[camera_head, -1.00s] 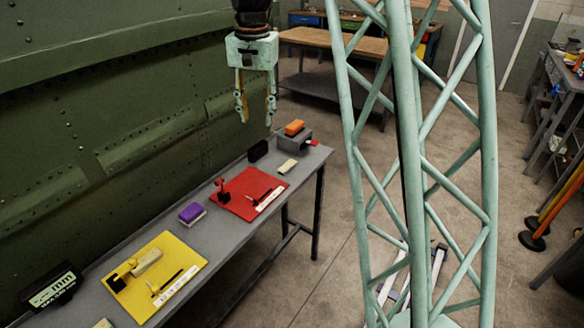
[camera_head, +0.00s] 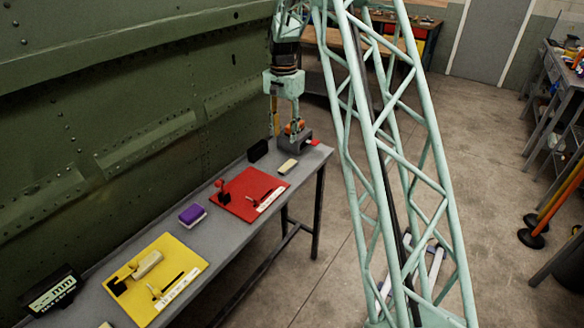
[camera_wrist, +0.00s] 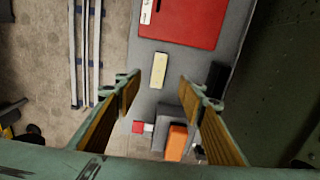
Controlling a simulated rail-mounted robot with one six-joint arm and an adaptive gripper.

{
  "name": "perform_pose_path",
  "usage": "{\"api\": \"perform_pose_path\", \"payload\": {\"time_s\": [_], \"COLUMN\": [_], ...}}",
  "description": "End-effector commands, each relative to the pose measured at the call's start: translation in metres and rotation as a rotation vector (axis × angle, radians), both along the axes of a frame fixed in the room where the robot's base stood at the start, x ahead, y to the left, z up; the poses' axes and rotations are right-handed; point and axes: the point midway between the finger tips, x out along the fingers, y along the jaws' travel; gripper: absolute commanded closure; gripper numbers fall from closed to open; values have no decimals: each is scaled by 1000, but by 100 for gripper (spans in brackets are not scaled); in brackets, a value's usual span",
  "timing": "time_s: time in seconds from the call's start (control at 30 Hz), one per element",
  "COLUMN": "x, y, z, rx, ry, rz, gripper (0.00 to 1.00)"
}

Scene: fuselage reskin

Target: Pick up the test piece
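My gripper (camera_head: 286,122) is above the far end of the grey bench, fingers pointing down. In the wrist view my gripper (camera_wrist: 160,88) is open, with nothing held between its fingers. An orange block (camera_head: 294,127) is on a dark grey holder (camera_head: 296,143) with a red part (camera_head: 314,142) at its side. The orange block (camera_wrist: 177,142) and the holder (camera_wrist: 165,118) also show in the wrist view, toward the right finger. A cream block (camera_head: 288,166) lies in front of the holder. I cannot tell which of these is the test piece.
The bench (camera_head: 225,242) runs along a riveted green fuselage wall (camera_head: 120,90). A black block (camera_head: 258,150) stands near the holder. A red board (camera_head: 242,204), a purple block (camera_head: 192,214), a yellow board (camera_head: 190,255) and a black display (camera_head: 50,290) follow nearer.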

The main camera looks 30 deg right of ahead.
Motion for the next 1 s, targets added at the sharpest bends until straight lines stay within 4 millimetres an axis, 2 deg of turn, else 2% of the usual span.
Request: {"api": "perform_pose_path", "payload": {"time_s": [0.2,0.77,1.0], "x": [8,9,9], "y": [-9,-10,-10], "z": [-19,-26,-48], "rx": [3,3,3], "ry": [8,9,11], "rz": [-28,-32,-32], "gripper": [64,64,64]}}
